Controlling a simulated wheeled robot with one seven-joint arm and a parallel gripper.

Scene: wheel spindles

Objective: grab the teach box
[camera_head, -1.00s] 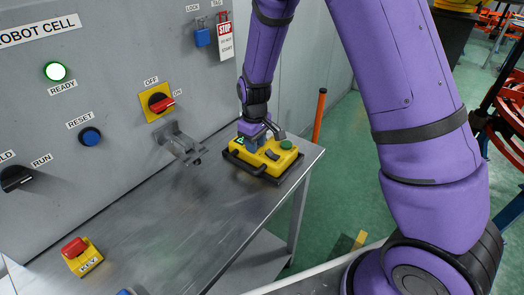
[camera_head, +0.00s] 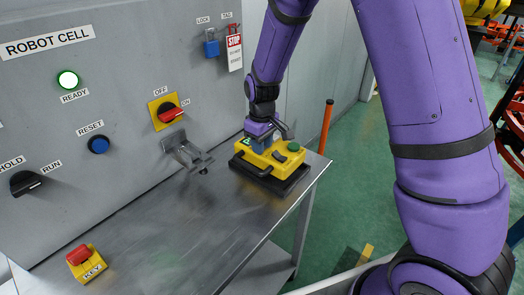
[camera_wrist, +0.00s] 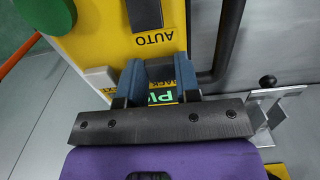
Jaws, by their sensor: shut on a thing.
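The teach box (camera_head: 268,158) is yellow with a green button, a dark switch marked AUTO and a black tube handle along one side. It is over a black base (camera_head: 285,188) at the far right end of the metal table; whether it still touches the base I cannot tell. My gripper (camera_head: 262,142) comes down from above and is shut on the box. In the wrist view the two blue-grey fingers of my gripper (camera_wrist: 160,82) are at the yellow teach box (camera_wrist: 88,38), next to a green label. The gripped part is partly hidden by the fingers.
The metal table (camera_head: 165,225) is mostly bare. A yellow box with a red button, marked KEY (camera_head: 86,262), lies at its near left. A metal bracket (camera_head: 188,155) sticks out from the grey panel beside the teach box. An orange post (camera_head: 326,127) stands beyond the table.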

